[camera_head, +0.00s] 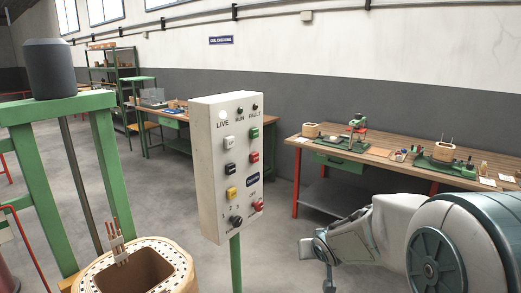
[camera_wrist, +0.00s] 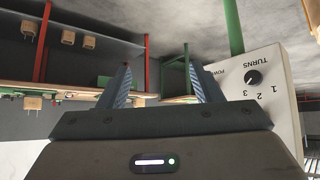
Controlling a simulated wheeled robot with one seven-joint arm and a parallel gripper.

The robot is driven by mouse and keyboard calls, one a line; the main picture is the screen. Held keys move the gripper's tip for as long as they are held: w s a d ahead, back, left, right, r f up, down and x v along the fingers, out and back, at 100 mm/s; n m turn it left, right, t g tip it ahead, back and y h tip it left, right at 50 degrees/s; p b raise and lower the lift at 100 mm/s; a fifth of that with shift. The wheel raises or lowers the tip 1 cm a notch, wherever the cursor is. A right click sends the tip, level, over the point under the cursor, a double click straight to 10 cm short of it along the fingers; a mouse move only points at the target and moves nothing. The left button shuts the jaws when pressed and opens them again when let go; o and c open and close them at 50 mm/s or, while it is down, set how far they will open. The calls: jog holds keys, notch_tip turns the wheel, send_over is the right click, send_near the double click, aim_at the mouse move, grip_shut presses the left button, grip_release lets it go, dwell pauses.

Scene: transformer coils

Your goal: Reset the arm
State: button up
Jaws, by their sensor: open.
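My gripper (camera_wrist: 160,88) is open, with its two ridged fingers apart and nothing between them in the wrist view. In the head view my gripper (camera_head: 324,262) is at the end of my white and teal arm, at the lower right, to the right of the control box's post. The white control box (camera_head: 212,170) stands on a green post, with lamps, coloured buttons and a dark knob (camera_head: 236,221) low on its front. The wrist view looks upside down; the box (camera_wrist: 262,85) and its turns knob (camera_wrist: 253,77) show at the right, beside the right finger.
A wooden coil former (camera_head: 150,270) and green frame (camera_head: 65,108) stand at the left. A workbench (camera_head: 390,160) with green fixtures is behind my arm at the right. Another bench (camera_head: 170,115) and a green shelf rack (camera_head: 105,85) stand farther back. Grey floor is clear between them.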

jog(key=s+r+g, duration=0.3)
jog(key=s+g, duration=0.3)
jog(key=s, duration=1.9)
jog(key=shift+s+m, duration=0.35)
jog(key=shift+m, duration=0.05)
